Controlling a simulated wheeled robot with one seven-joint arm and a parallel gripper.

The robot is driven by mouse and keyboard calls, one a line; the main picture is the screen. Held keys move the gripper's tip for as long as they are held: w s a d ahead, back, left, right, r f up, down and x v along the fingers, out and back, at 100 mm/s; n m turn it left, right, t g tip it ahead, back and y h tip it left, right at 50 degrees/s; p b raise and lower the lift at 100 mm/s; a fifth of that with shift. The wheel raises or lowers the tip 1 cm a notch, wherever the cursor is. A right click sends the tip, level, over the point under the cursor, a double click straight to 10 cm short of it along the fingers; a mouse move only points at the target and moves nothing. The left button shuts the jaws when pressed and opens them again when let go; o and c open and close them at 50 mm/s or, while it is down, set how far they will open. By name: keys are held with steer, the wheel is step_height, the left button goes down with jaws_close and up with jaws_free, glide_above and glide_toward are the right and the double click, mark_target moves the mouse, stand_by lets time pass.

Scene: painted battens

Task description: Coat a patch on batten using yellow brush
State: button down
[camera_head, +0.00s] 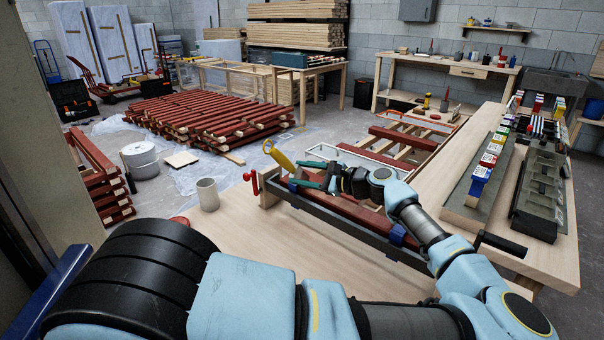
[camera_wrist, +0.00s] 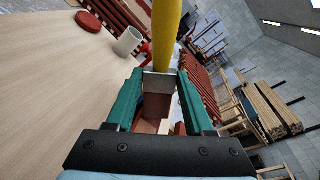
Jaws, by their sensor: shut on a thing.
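My gripper (camera_head: 306,179) has green fingers, shut on the yellow brush (camera_head: 280,158). In the wrist view my gripper (camera_wrist: 160,82) holds the brush (camera_wrist: 166,35) near its metal ferrule, with the yellow handle pointing away from the wrist. The red-brown batten (camera_head: 350,209) lies in a dark holder (camera_head: 345,228) on the bench, with blue clamps at its sides. The gripper is over the batten's far left part. The bristles are hidden in the head view, and I cannot tell whether they touch the batten.
A grey cup (camera_head: 207,194) and a red disc (camera_head: 180,220) stand left of the holder on the wooden bench (camera_head: 240,235). A red clamp handle (camera_head: 252,182) sticks out at the holder's left end. Racks of coloured labelled items (camera_head: 487,165) and a dark case (camera_head: 540,195) stand at right.

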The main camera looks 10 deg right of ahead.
steer(key=shift+f, duration=0.2)
steer(key=shift+v, duration=1.75)
steer(key=shift+s+a+f+v, duration=0.65)
steer(key=shift+s+f+v, duration=0.45)
steer(key=shift+v, duration=5.85)
steer(key=shift+w+d+r+p+x, duration=0.25)
steer(key=shift+w+r+p+x, duration=0.15)
steer(key=shift+x, duration=2.5)
steer(key=shift+w+d+r+p+x, duration=0.2)
steer(key=shift+w+r+p+x, duration=0.2)
steer(key=shift+x, duration=2.55)
steer(key=shift+w+d+r+p+x, duration=0.3)
steer(key=shift+p+x, duration=0.1)
steer(key=shift+x, duration=2.5)
steer(key=shift+r, duration=0.1)
steer(key=shift+s+a+r+p, duration=0.1)
steer(key=shift+a+r+p, duration=0.05)
steer(key=shift+r+p, duration=1.1)
steer(key=shift+s+a+r+p, duration=0.1)
steer(key=shift+r+p, duration=0.75)
steer(key=shift+r, duration=0.8)
